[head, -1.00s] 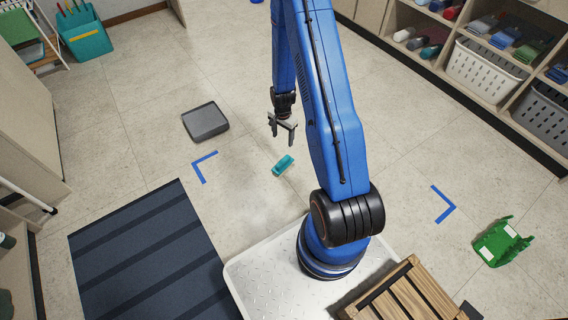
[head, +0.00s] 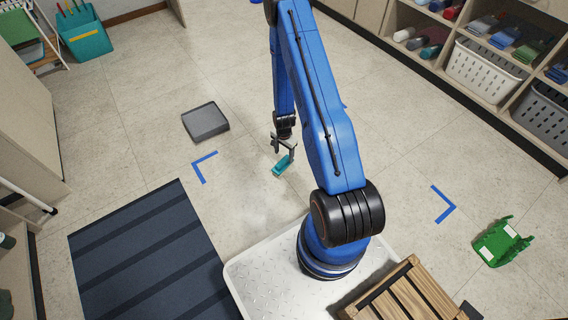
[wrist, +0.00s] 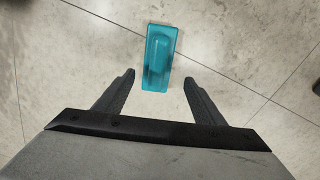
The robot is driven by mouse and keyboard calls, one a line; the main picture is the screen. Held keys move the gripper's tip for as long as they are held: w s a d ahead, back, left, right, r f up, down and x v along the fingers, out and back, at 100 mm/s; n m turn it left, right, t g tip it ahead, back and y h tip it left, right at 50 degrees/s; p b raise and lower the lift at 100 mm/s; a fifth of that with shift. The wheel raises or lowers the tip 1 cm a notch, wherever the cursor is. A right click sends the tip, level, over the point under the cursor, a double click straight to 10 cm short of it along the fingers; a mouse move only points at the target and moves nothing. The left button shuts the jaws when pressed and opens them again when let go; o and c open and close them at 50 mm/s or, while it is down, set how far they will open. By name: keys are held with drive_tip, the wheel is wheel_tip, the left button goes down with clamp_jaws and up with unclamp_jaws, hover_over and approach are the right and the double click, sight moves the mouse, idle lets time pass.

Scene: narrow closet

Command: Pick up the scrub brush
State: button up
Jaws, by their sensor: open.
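The scrub brush is a small teal block (head: 281,167) lying on the floor in front of my base. It also shows in the wrist view (wrist: 160,57), with its long side running away from my gripper. My gripper (head: 284,149) is over the brush in the head view and partly covers its far end. In the wrist view my gripper (wrist: 159,80) is open and empty. Its fingers are apart, with the near end of the brush between their tips in the picture. I cannot tell the exact height of the fingertips above the floor.
A grey flat box (head: 205,122) lies on the floor at left. A dark striped mat (head: 140,265) lies front left, and a green holder (head: 500,243) at right. Blue tape corners mark the floor. Shelves with baskets (head: 484,72) line the right. Floor around the brush is clear.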

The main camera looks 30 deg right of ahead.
sight(284, 158)
drive_tip(key=shift+f, duration=3.5)
drive_tip(key=shift+c, duration=0.5)
drive_tip(key=c, duration=1.1)
